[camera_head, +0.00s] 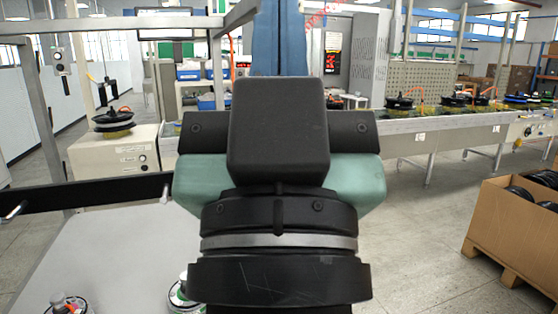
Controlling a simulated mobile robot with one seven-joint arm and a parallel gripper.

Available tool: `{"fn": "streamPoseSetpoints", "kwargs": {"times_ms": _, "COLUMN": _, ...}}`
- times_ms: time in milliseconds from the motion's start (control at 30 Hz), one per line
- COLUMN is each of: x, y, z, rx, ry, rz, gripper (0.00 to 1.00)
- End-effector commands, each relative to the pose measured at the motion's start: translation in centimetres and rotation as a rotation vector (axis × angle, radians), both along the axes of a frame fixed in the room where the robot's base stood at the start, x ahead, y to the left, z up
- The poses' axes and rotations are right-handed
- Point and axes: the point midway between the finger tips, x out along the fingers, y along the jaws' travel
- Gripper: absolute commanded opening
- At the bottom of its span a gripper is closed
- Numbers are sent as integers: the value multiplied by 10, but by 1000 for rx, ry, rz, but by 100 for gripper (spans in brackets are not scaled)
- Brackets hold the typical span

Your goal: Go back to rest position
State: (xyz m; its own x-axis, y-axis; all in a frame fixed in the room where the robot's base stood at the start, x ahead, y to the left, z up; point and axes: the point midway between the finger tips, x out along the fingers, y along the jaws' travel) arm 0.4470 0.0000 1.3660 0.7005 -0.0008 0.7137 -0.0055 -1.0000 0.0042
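The back of my gripper (278,140) fills the middle of the head view, with a black housing, teal sides and a black round wrist below it. Its fingers are hidden behind the housing, so I cannot tell whether it is open or shut or holds anything. It hides the middle of the scene behind it. A hub motor (112,121) with a black top and a yellowish rim sits on a white machine (120,152) at the left.
A conveyor (450,125) at the right carries several hub motors. A cardboard box (520,230) with black round parts stands on a pallet at the lower right. A grey table (120,250) with small round items is at the lower left, below a black bar (90,196). Floor right of my arm is clear.

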Motion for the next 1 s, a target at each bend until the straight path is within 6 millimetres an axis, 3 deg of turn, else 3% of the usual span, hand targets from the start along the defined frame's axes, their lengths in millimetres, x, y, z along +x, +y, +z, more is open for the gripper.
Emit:
{"fn": "streamPoseSetpoints", "kwargs": {"times_ms": 33, "x": -14, "y": 0, "z": 32, "rx": 7, "ry": -35, "rz": 9, "gripper": 0}}
{"fn": "streamPoseSetpoints", "kwargs": {"times_ms": 100, "x": -9, "y": 0, "z": 57, "rx": 5, "ry": -21, "rz": 7, "gripper": 0}}
{"fn": "streamPoseSetpoints", "kwargs": {"times_ms": 300, "x": -8, "y": 0, "z": 117, "rx": 4, "ry": -19, "rz": 7, "gripper": 0}}
{"fn": "streamPoseSetpoints", "kwargs": {"times_ms": 433, "x": -7, "y": 1, "z": 145, "rx": 3, "ry": -18, "rz": 6, "gripper": 0}}
{"fn": "streamPoseSetpoints", "kwargs": {"times_ms": 600, "x": -7, "y": 1, "z": 164, "rx": 3, "ry": -17, "rz": 7, "gripper": 0}}
{"fn": "streamPoseSetpoints", "kwargs": {"times_ms": 1000, "x": -7, "y": 1, "z": 166, "rx": 3, "ry": -17, "rz": 7, "gripper": 0}}
